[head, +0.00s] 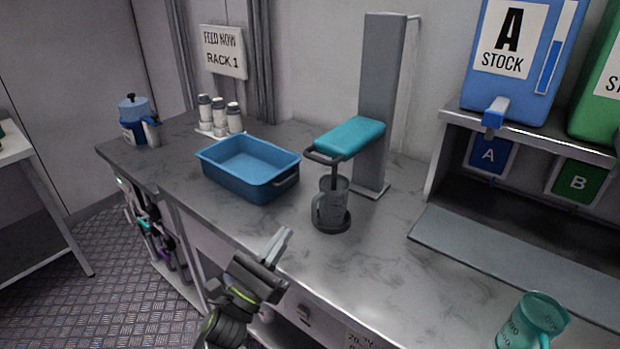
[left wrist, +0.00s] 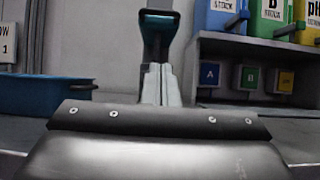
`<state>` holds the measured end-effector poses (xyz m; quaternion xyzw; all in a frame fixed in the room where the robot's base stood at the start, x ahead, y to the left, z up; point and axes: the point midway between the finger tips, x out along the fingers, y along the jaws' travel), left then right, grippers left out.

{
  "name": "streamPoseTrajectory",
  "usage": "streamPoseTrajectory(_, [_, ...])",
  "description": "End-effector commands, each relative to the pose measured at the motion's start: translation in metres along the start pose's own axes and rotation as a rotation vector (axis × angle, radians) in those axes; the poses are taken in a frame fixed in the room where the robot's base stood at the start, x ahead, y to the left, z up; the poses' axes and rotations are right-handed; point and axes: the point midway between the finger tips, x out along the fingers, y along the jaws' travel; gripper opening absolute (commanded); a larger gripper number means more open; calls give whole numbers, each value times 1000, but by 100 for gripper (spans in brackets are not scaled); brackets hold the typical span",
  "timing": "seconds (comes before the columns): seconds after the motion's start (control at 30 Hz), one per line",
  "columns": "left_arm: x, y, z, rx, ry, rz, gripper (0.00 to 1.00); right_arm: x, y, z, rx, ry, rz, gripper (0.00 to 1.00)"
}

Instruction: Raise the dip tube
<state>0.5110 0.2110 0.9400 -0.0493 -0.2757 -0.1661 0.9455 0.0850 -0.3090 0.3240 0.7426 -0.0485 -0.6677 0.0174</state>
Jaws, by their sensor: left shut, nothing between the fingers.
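The dip tube (head: 335,177) is a dark vertical rod under a teal arm (head: 352,137) on a grey post (head: 378,100). Its lower part is in a grey translucent jug (head: 328,205) on a round dark base; the tube's lower end is hard to make out. A dark loop handle (head: 323,157) sticks out from the front of the teal arm. The teal arm and handle also show in the left wrist view (left wrist: 157,25), straight beyond the fingers. My left gripper (head: 281,243) is shut and empty, in front of and below the jug, apart from it.
A blue stock tank A (head: 520,80) sits on a shelf at right. A teal measuring jug (head: 533,322) stands at front right. The counter between is clear.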

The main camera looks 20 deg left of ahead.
Motion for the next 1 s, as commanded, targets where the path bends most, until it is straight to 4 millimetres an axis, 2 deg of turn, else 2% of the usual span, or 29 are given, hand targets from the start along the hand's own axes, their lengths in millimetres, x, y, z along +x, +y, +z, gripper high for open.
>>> streamPoseTrajectory(0.13, [3,0,1,-2,0,1,0,-2,-4,0,3,0,-6,36])
streamPoseTrajectory(0.27, [17,0,3,-3,-2,1,0,-9,-6,-1,4,0,-9,36])
streamPoseTrajectory(0.7, [108,0,6,-3,-1,1,0,-48,0,-5,3,-1,-6,36])
streamPoseTrajectory(1.0, [126,1,26,-2,2,2,0,-70,6,-7,0,-1,-1,36])
